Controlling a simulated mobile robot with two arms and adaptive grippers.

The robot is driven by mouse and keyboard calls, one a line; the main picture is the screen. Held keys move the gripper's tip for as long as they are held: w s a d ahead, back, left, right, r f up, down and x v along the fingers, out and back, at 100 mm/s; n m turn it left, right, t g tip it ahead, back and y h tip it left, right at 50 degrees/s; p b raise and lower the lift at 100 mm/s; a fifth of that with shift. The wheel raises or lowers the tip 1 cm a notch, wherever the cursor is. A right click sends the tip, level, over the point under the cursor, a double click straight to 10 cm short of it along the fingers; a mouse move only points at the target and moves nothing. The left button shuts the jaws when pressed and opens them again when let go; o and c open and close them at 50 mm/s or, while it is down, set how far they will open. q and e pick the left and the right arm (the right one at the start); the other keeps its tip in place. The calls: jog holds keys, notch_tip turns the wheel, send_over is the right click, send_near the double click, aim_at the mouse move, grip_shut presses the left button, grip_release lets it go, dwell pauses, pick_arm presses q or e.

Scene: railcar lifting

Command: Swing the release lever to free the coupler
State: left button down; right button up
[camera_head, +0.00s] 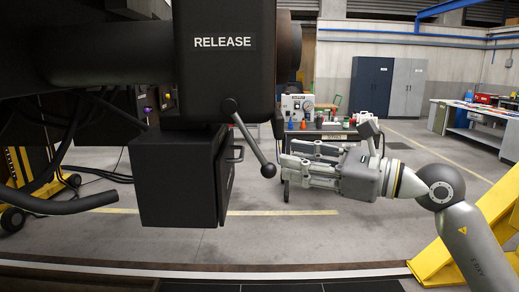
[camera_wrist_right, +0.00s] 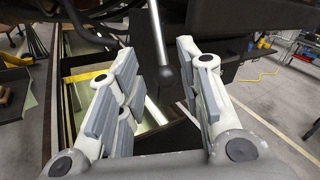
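The release lever (camera_head: 250,140) is a thin metal rod with a dark ball knob at its lower end. It hangs tilted down to the right from a pivot on the dark coupler housing (camera_head: 225,85) marked RELEASE. My right gripper (camera_head: 284,166) comes in from the right, with its fingertips just right of the knob. In the right wrist view the fingers of this gripper (camera_wrist_right: 156,65) are spread wide. The lever (camera_wrist_right: 158,35) and its knob show in the gap between them, and neither finger visibly touches it. My left gripper is not in view.
A dark box (camera_head: 175,180) with a handle hangs below the housing, left of the lever. A cart (camera_head: 318,135) with equipment stands behind my gripper. A yellow stand (camera_head: 490,220) is at the right. Cabinets (camera_head: 388,85) stand far back, with open floor before them.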

aim_at(262, 156)
jog(key=p+x, duration=0.3)
jog(key=x, duration=0.5)
jog(key=shift+w+a, duration=0.25)
jog(key=shift+a, duration=0.15)
jog(key=shift+f, duration=0.1)
jog(key=c, duration=0.7)
grip_shut()
jog(key=shift+f, duration=0.1)
